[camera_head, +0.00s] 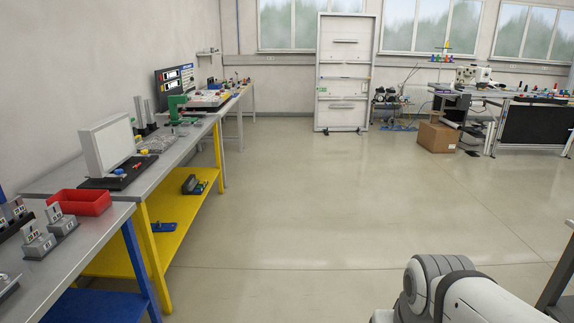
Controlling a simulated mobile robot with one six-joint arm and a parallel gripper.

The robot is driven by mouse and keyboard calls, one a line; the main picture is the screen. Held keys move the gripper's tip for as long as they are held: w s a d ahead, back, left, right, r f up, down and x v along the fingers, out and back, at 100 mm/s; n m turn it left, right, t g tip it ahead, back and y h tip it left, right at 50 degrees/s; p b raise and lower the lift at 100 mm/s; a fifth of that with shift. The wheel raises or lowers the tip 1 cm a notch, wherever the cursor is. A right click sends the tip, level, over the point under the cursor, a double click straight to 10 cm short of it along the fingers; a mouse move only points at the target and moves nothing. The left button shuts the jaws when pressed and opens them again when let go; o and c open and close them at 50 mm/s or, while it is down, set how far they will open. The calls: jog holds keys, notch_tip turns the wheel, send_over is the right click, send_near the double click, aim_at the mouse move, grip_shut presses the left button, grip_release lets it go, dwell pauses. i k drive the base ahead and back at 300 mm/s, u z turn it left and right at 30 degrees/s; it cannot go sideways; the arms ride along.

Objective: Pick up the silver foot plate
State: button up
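I cannot make out a silver foot plate for certain. Small grey and silver parts stand on dark bases on the nearest grey table (85,250) at the left, among them a grey block fixture (62,222) and another grey fixture (38,242). A partly cut-off silver piece (8,286) lies at the left picture edge; I cannot tell what it is. My white and grey arm (450,290) shows at the bottom right, far from the tables. My gripper is outside the picture.
A red bin (80,202) and a white panel on a black base (107,146) stand on the left benches. A yellow shelf (170,225) lies below. A cardboard box (437,137) and a white door-like frame (344,75) stand at the back. The middle floor is clear.

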aim_at(173, 133)
jog(key=u, duration=0.05)
jog(key=i, duration=3.15)
jog(key=u, duration=0.8)
jog(key=i, duration=1.7)
jog(key=u, duration=0.9)
jog(key=i, duration=1.3)
jog(key=u, duration=0.4)
